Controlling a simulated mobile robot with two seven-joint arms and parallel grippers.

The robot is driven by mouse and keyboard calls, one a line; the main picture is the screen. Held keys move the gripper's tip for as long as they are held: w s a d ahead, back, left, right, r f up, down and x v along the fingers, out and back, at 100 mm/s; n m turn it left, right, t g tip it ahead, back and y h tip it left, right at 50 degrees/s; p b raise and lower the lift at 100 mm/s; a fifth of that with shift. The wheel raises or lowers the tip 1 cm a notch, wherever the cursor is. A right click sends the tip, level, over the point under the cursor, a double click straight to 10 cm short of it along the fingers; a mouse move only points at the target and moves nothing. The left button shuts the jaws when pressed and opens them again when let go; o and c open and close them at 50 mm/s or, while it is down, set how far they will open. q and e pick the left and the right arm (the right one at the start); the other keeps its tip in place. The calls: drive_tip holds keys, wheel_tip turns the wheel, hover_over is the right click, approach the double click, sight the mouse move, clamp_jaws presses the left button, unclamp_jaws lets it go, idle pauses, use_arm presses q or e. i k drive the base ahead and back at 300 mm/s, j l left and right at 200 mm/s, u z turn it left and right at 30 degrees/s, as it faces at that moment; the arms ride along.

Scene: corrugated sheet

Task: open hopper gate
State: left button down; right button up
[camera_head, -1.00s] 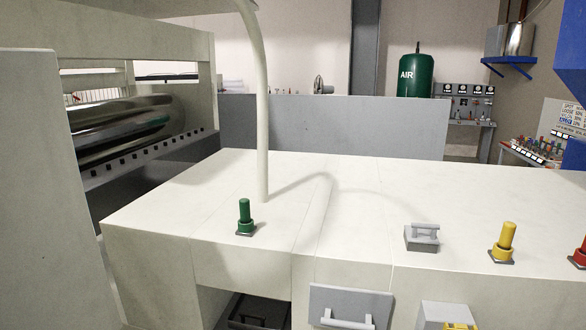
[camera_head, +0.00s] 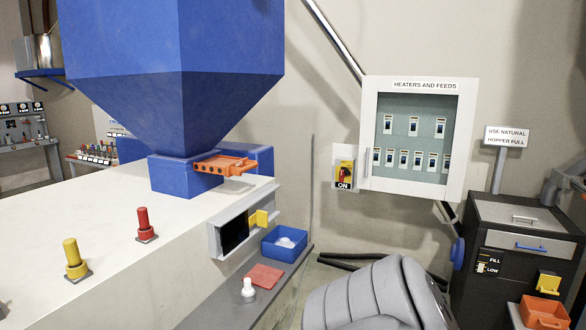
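The blue hopper (camera_head: 180,75) stands at the upper left and narrows to a blue neck (camera_head: 180,176) on the cream machine top. An orange gate slide (camera_head: 222,165) with a row of holes sticks out of the right side of the neck, with a handle-like loop at its outer end. How far the gate is open cannot be told. Neither of my grippers shows.
A red peg (camera_head: 145,226) and a yellow peg (camera_head: 75,258) stand on the machine top (camera_head: 110,210). Below its right edge are a blue bin (camera_head: 285,243), a red pad (camera_head: 265,276) and a white bottle (camera_head: 248,289) on a grey ledge. A switch cabinet (camera_head: 416,138) hangs on the wall.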

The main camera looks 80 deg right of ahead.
sight(227, 166)
drive_tip(key=z, duration=1.8)
